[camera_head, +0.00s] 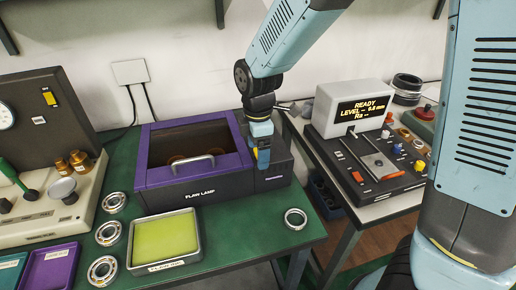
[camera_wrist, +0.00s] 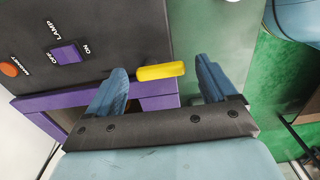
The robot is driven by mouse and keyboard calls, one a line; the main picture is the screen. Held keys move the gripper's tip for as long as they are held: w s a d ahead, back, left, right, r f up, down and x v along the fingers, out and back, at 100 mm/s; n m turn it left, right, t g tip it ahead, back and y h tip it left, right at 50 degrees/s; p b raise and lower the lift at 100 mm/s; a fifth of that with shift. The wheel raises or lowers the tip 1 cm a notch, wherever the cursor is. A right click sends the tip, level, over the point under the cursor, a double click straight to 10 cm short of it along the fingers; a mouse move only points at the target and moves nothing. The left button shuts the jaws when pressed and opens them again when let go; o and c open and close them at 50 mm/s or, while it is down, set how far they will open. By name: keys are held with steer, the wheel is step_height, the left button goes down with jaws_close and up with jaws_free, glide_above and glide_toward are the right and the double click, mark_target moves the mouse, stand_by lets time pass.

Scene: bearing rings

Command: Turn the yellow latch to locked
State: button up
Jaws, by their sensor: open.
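The yellow latch (camera_wrist: 161,71) is a short bar, lying nearly level across the wrist view on the dark face of the flaw lamp box. My gripper (camera_wrist: 162,76) is open, with one blue finger off each end of the latch and a gap on both sides. In the head view my gripper (camera_head: 263,152) points down at the right end of the purple and black flaw lamp box (camera_head: 165,199). The latch cannot be made out there. Whether the fingers are level with the latch in depth is hard to tell.
A purple lamp switch (camera_wrist: 66,53) and an orange button (camera_wrist: 9,69) sit left of the latch. A tray with a yellow-green pad (camera_head: 165,243) and several bearing rings (camera_head: 295,218) lie on the green bench. A grey display unit (camera_head: 352,107) stands on the right table.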

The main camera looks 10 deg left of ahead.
steer(key=c, duration=1.1)
steer(key=shift+o, duration=0.2)
steer(key=shift+m, duration=0.3)
steer(key=m, duration=0.3)
steer(key=shift+a+m, duration=0.2)
steer(key=shift+m, duration=0.1)
steer(key=m, duration=0.4)
steer(key=shift+a+r+m, duration=0.1)
steer(key=shift+a+m, duration=0.15)
steer(key=shift+m, duration=0.05)
steer(key=m, duration=0.5)
steer(key=shift+w+a, duration=0.2)
steer(key=shift+a, duration=0.1)
steer(key=shift+w+a+m, duration=0.1)
steer(key=shift+w+m, duration=0.1)
steer(key=shift+m, duration=1.9)
